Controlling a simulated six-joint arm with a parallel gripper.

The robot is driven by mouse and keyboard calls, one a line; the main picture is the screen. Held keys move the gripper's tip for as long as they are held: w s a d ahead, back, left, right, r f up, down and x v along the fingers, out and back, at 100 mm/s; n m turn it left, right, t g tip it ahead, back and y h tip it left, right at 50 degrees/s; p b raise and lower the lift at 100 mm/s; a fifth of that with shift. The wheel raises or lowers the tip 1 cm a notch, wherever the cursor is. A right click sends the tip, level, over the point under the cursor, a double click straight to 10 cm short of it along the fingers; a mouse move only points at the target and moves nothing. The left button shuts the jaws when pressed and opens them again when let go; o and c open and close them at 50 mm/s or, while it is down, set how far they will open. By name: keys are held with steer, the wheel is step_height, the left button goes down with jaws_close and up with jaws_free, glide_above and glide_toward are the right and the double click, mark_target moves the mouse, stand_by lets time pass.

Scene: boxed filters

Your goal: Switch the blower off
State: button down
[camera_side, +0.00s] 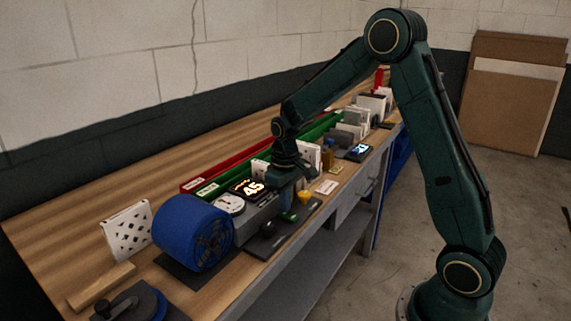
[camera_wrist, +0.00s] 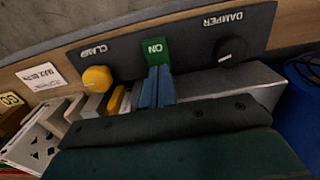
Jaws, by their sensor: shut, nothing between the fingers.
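The blower (camera_side: 190,232) is a blue drum with a dark grille on the bench in the side view. A control panel (camera_wrist: 195,62) shows in the wrist view with a green switch (camera_wrist: 155,50) marked ON, between a yellow knob (camera_wrist: 97,78) labelled CLAMP and a black knob (camera_wrist: 231,51) labelled DAMPER. My gripper (camera_wrist: 154,74) is shut and empty, its blue fingertips at the lower edge of the green switch. I cannot tell whether they touch it. In the side view my gripper (camera_side: 287,203) points down just above the green switch (camera_side: 289,216).
A lit display (camera_side: 246,188) reading 45 and a round gauge (camera_side: 230,204) stand beside the blower. Green and red trays (camera_side: 205,188) run behind. White filters and boxes stand farther along the bench. A perforated white filter (camera_side: 128,231) leans left of the blower.

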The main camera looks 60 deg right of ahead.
steer(key=shift+f, duration=0.45)
stand_by(0.5)
steer(key=shift+r, duration=3.5)
steer(key=s+a+r+t, duration=0.3)
steer(key=s+a+r, duration=0.3)
steer(key=s+r, duration=0.4)
steer(key=s+a+t, duration=0.1)
steer(key=s, duration=0.6)
steer(key=s+a+r+t, duration=0.1)
steer(key=s+a, duration=0.1)
steer(key=s, duration=0.4)
steer(key=shift+s+a+r+t, duration=0.25)
steer(key=shift+s+r+t, duration=0.05)
steer(key=shift+s, duration=0.1)
